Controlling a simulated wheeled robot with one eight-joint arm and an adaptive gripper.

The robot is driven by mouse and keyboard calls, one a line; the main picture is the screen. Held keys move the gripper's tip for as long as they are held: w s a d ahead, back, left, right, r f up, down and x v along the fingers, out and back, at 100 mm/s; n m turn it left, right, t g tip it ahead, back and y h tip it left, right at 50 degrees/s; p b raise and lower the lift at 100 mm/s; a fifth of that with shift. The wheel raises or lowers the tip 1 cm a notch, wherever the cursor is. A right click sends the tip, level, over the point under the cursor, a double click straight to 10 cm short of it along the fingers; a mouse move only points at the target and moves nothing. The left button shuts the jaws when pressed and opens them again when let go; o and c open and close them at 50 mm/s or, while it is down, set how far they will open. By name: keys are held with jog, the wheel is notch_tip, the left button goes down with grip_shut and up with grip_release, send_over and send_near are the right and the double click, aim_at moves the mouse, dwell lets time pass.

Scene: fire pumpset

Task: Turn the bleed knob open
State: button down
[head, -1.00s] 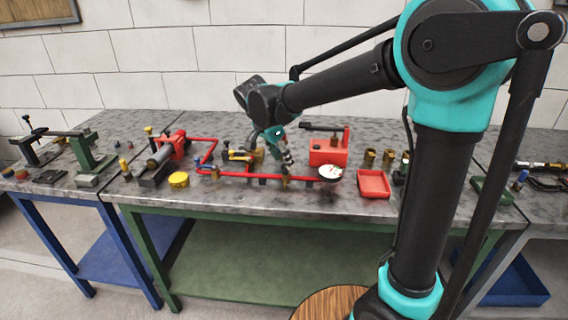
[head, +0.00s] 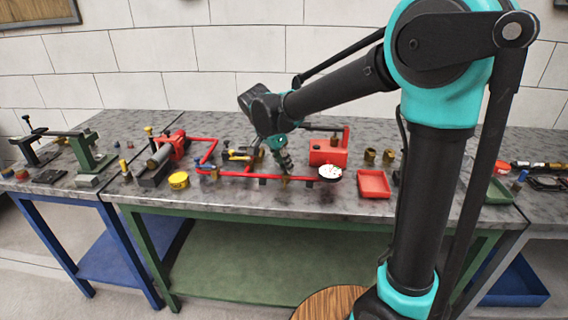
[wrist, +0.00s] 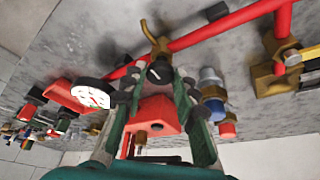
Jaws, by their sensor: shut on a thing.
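The bleed knob is a small black knob with a white mark (wrist: 160,72), between my fingertips in the wrist view. It sits by a brass fitting (wrist: 156,44) on the red pipe (wrist: 215,32). In the head view the brass fitting (head: 285,182) is at the front run of the red pipe (head: 238,174), and the knob is hidden by my fingers. My gripper (wrist: 160,80) is shut on the knob, with a green finger on each side. In the head view my gripper (head: 286,168) points down onto the fitting.
A white-faced gauge (head: 330,172) stands close right of the fitting. A red block (head: 327,152) is behind it, and a red tray (head: 374,183) lies farther right. A blue-topped fitting (wrist: 210,80) is beside my fingers in the wrist view. The bench front is clear.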

jog(key=shift+n, duration=0.4)
jog(key=n+y, duration=0.1)
jog(key=n, duration=0.1)
jog(key=n+t, duration=0.1)
jog(key=n, duration=0.1)
jog(key=shift+s+d+n+y, duration=0.2)
jog(key=shift+n+y, duration=0.1)
jog(key=shift+y, duration=0.1)
jog(key=n, duration=0.2)
jog(key=n+y, duration=0.1)
jog(key=n, duration=0.1)
jog(key=n+y, duration=0.1)
jog(key=n, duration=0.1)
jog(key=shift+w+d, duration=0.1)
jog(key=shift+d, duration=0.15)
jog(key=n+y, duration=0.1)
jog(key=n, duration=0.2)
jog(key=n+y, duration=0.1)
jog(key=n, duration=0.2)
jog(key=shift+w+d+n+g, duration=0.1)
jog(key=shift+d+n+g, duration=0.1)
jog(key=shift+n+g, duration=0.2)
jog(key=n+g, duration=0.1)
jog(key=n, duration=0.1)
jog(key=n+y, duration=0.1)
jog(key=n, duration=0.2)
jog(key=shift+w+d+n+g+y, duration=0.1)
jog(key=shift+w+n+g+y, duration=0.05)
jog(key=shift+n+g+y, duration=0.2)
